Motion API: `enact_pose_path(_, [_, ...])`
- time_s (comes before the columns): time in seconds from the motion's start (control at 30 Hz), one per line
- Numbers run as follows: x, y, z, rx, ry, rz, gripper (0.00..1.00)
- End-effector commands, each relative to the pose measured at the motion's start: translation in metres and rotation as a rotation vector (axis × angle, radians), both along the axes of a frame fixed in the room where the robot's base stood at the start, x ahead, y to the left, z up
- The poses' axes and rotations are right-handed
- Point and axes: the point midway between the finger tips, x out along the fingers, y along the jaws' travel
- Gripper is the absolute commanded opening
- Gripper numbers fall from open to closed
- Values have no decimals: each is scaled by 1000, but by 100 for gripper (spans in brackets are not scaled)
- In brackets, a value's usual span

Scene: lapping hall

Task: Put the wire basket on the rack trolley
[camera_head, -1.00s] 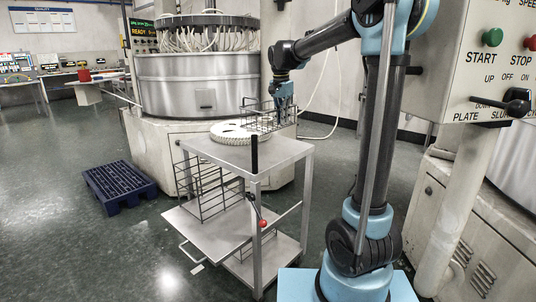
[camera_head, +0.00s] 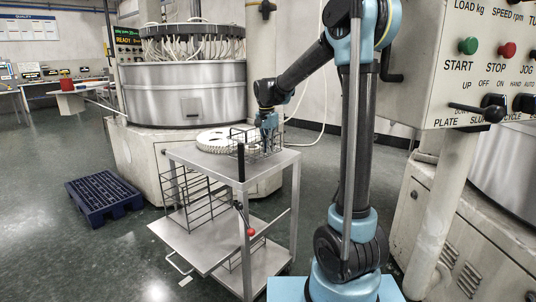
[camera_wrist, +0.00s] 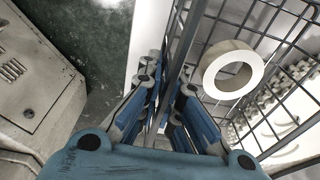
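The wire basket (camera_head: 241,134) is a small dark open grid at the far right part of the rack trolley's top. The rack trolley (camera_head: 262,170) is grey metal with a flat top, wire side racks and lower shelves. My gripper (camera_head: 268,134) comes down on the basket's right side. In the wrist view my gripper (camera_wrist: 168,100) has its fingers on both sides of the basket's flat rim bar, closed on it. A pale ring (camera_wrist: 207,77) lies inside the basket (camera_wrist: 258,28). Whether the basket's bottom touches the trolley top cannot be told.
A white toothed disc (camera_head: 212,141) lies on the trolley top, beside the basket. A large lapping machine (camera_head: 185,93) stands behind. A blue pallet (camera_head: 103,194) lies on the floor at left. A control panel (camera_head: 480,75) stands at right. The trolley's near top is clear.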

Motion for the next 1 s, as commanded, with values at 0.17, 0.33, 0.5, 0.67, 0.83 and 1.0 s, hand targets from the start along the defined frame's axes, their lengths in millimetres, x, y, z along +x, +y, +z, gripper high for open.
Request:
enact_pose_path(0.17, [0, 0, -22, 0, 0, 0, 0])
enact_pose_path(0.33, [0, 0, -27, 0, 0, 0, 0])
enact_pose_path(0.5, [0, 0, -27, 0, 0, 1, 0])
enact_pose_path(0.67, [0, 1, -28, 0, 0, 1, 25])
enact_pose_path(0.83, [0, 1, -27, 0, 0, 1, 25])
enact_pose_path(1.0, [-1, 1, -26, 0, 0, 2, 25])
